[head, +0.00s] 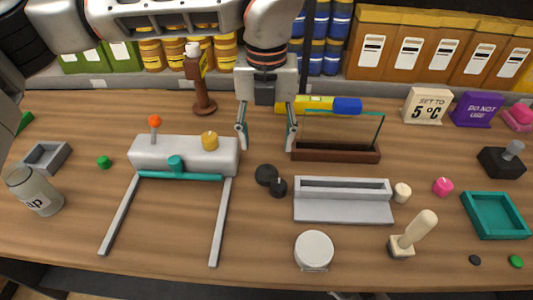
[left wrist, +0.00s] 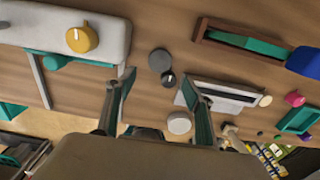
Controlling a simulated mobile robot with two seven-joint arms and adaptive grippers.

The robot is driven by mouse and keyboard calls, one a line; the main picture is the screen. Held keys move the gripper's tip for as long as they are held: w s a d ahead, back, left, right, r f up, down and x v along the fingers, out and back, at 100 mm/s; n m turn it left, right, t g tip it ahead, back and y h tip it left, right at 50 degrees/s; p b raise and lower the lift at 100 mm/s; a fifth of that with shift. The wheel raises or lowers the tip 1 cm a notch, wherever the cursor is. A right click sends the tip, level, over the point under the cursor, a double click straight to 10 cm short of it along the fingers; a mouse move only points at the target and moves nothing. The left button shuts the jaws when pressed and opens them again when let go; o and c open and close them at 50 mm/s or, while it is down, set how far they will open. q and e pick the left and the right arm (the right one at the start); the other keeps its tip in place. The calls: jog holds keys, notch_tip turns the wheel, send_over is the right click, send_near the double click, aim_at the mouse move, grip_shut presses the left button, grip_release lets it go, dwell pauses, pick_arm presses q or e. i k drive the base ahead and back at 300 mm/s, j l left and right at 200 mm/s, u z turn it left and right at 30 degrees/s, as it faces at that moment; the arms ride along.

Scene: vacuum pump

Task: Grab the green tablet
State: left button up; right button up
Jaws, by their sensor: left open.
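A small flat green round piece (head: 516,261) lies near the front right edge of the table, beside a dark disc. A second small green piece (head: 104,162) stands on the left, by the grey tray. I cannot tell for sure which of the two is the green tablet. My left gripper (head: 267,143) hangs over the middle of the table, open and empty, far from both green pieces. Its two fingers also show spread apart in the left wrist view (left wrist: 158,85). My right gripper is not in view.
A grey pump-like device (head: 150,158) with two bars stands left of the gripper. Black knobs (head: 266,175) lie below it. A brown-based glass stand (head: 340,155), grey holder (head: 345,212), white round container (head: 314,250), wooden-handled stamp (head: 401,247) and teal tray (head: 493,236) fill the right.

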aim_at(103, 162)
jog(key=k, duration=1.5)
